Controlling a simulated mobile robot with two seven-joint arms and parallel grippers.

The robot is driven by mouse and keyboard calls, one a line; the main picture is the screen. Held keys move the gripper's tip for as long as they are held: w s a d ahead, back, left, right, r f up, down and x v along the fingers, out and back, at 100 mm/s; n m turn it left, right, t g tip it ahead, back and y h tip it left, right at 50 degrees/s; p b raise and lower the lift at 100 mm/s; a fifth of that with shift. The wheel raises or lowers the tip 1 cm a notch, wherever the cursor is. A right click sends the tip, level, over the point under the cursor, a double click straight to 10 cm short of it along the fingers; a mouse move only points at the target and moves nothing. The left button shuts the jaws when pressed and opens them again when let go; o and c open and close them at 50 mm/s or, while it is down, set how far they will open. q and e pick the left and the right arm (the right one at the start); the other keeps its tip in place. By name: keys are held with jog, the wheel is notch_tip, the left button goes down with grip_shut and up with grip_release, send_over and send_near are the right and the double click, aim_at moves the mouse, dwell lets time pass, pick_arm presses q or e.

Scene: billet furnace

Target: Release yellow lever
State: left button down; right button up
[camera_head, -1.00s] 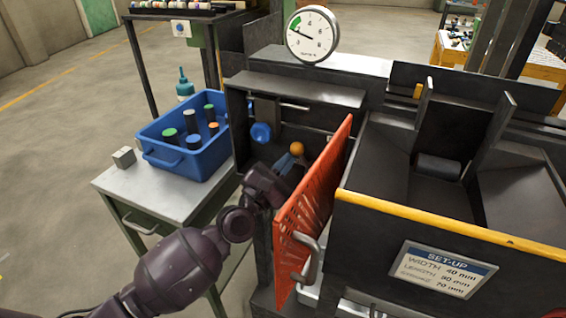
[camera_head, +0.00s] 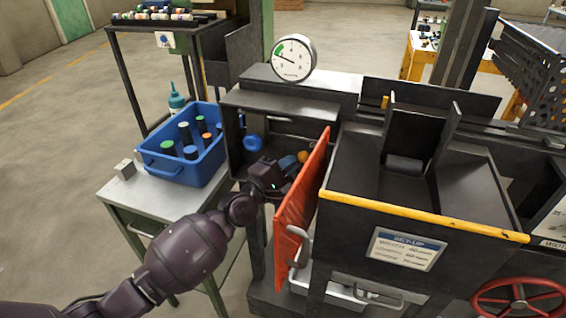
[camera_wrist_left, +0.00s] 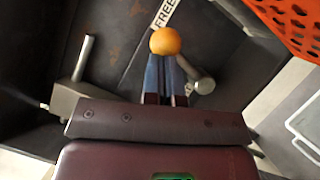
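The lever's round yellow-orange knob (camera_head: 303,156) is inside the dark open bay, partly hidden by the orange mesh door. In the left wrist view the knob (camera_wrist_left: 165,41) shows whole at the tips of the blue fingers. My left gripper (camera_head: 289,163) reaches into the bay from the left. In the left wrist view its two fingers (camera_wrist_left: 164,70) are close together and appear shut on the lever just under the knob. My right gripper is in neither view.
The orange mesh door (camera_head: 300,190) stands open close to the right of my left gripper. A blue knob (camera_head: 253,142) is in the bay. A blue crate (camera_head: 160,165) of several cylinders stands on the side table (camera_head: 150,205). A pressure gauge (camera_head: 294,58) is above.

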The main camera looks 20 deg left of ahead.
pick_arm(q)
jog(key=shift+d+r, duration=0.15)
jog(key=shift+d, duration=0.2)
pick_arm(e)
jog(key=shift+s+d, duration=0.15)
pick_arm(q)
jog(key=shift+w, duration=0.1)
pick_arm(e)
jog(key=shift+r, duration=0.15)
pick_arm(q)
jog(key=shift+a, duration=0.1)
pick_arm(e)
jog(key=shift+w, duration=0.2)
